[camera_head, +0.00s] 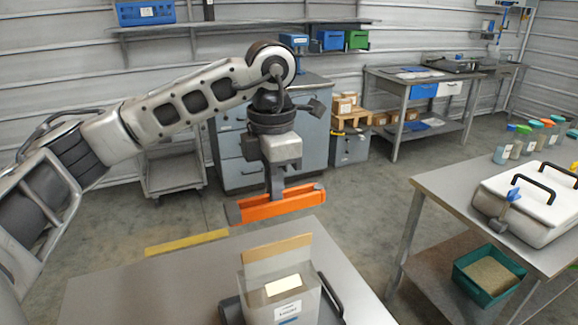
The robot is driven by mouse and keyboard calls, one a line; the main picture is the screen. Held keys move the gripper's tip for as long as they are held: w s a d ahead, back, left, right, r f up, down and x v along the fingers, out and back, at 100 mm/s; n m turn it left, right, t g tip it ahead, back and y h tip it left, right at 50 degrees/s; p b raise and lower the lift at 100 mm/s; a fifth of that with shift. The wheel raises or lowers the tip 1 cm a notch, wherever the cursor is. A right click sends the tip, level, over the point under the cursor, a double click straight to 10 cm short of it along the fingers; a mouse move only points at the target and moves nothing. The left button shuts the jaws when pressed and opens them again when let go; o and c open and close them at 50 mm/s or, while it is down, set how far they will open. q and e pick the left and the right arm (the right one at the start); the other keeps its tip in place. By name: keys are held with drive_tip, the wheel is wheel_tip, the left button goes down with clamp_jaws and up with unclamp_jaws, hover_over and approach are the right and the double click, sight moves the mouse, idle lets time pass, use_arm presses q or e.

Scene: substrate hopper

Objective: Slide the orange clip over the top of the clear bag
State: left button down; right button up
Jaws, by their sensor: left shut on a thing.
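The orange clip (282,205) is a long bar held level in the head view. My left gripper (275,192) is shut on it near its middle, with the arm reaching in from the left. The clear bag (281,286) stands upright on the near table, with a tan band along its top and a white label on its front. The clip hangs above and beyond the bag's top, apart from it in the picture. The fingertips are partly hidden by the clip. My right gripper is not in view.
The near metal table (120,290) is bare to the left of the bag. Dark handle-like parts flank the bag's base. A yellow strip (187,242) lies near the far edge. A side table (440,185) at right holds a white lidded box (535,205) and several jars.

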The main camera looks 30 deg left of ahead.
sight(273, 211)
use_arm(q)
drive_tip(key=shift+f, duration=0.2)
drive_tip(key=shift+s+f+b, duration=0.3)
drive_tip(key=shift+f+b, duration=0.25)
drive_tip(key=shift+f, duration=0.4)
wheel_tip(273, 211, down, 2)
drive_tip(key=shift+f+b, duration=0.2)
drive_tip(key=shift+b, duration=0.8)
wheel_tip(273, 211, down, 4)
drive_tip(key=b, duration=0.3)
drive_tip(key=shift+w+f, duration=0.1)
drive_tip(key=shift+f, duration=0.15)
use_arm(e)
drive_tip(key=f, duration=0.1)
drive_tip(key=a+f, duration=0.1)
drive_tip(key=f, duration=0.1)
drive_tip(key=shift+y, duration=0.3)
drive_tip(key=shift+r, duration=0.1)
use_arm(q)
drive_tip(key=shift+f+b, duration=0.1)
drive_tip(key=shift+b, duration=0.2)
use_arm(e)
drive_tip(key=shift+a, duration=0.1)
